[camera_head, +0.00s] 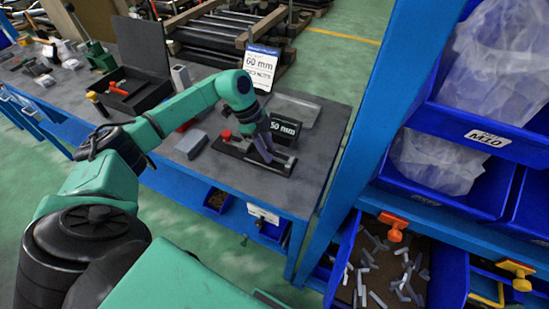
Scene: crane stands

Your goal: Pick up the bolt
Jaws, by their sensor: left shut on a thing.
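My left gripper (264,150) is over the dark bench, at the black stand (231,149) beside the "50 mm" sign (285,126). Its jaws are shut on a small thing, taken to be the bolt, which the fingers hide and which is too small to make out. I cannot tell whether it touches the stand. Several loose grey metal pieces (403,289), which look like bolts, lie in the open blue drawer at the lower right. My right gripper is not in view.
A red knob (226,135) stands close left of the gripper. A grey block (191,144), a clear tray (292,110) and a "60 mm" sign (261,67) are near. A blue rack post (372,130) rises right of the bench (315,180).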

